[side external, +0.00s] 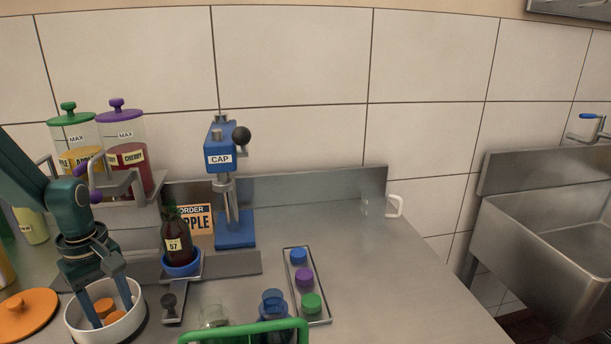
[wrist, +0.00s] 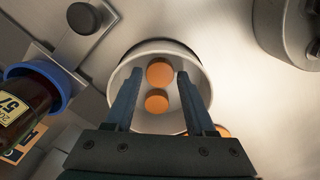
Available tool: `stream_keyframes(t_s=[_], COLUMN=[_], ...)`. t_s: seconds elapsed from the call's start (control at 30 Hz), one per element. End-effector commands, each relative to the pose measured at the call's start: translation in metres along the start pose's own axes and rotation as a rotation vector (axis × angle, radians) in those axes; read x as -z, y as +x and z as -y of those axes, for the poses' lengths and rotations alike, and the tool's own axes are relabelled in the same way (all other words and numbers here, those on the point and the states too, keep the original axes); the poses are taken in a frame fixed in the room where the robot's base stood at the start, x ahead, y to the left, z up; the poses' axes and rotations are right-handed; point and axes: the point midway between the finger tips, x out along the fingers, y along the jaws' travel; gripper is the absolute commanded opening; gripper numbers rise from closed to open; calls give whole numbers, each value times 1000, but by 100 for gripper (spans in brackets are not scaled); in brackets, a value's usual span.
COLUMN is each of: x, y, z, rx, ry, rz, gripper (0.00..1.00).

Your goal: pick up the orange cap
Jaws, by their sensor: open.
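Two orange caps lie in a white bowl (side external: 72,326). One orange cap (side external: 103,306) and the other cap (side external: 113,319) show between my fingers in the side view. In the wrist view, the upper cap (wrist: 161,72) lies between my fingertips and the lower cap (wrist: 156,102) is nearer the palm. My gripper (side external: 114,314) is open, pointing down into the bowl, with its fingers to either side of the caps. I cannot tell whether a finger touches a cap. It also shows in the wrist view (wrist: 160,73).
A large orange lid (side external: 27,313) lies left of the bowl. A dark bottle (side external: 178,242) stands in a blue holder to the right, before the blue cap press (side external: 235,235). A tray (side external: 319,317) holds blue, purple and green caps.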

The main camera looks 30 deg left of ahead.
Motion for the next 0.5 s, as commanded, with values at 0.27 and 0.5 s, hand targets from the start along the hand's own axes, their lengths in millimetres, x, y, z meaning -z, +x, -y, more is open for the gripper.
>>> stream_keyframes(t_s=[0.27, 0.5], x=[0, 0], y=[8, 7], z=[0, 0], rx=[0, 0], ry=[0, 0], rz=[0, 0], gripper=[55, 13])
